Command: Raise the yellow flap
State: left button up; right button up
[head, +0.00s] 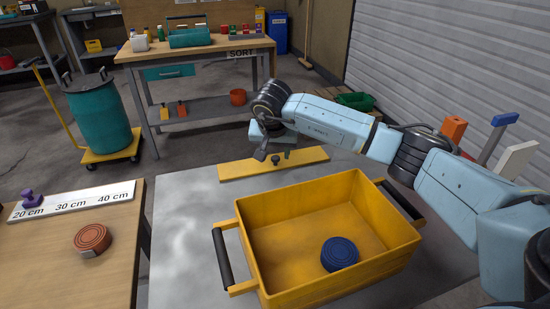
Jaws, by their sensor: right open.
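A flat yellow board (235,171), which looks like the yellow flap, lies along the far edge of the grey table behind the yellow bin. Small dark knob-like parts (275,159) show at its middle. My right gripper (264,149) is open, pointing down just above the board's middle, close to these parts. I cannot tell whether it touches them. My right arm comes in from the right above the bin. My left gripper is not in view.
The yellow bin (290,203) with black handles stands on the grey table (180,225) and holds a blue round coil (339,254). At left, a wooden table bears an orange coil (92,239) and a ruler strip (72,202). A teal drum (98,115) stands behind. The grey table's left part is clear.

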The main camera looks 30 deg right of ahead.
jog(key=shift+x, duration=0.8)
jog(key=shift+c, duration=0.3)
grip_shut()
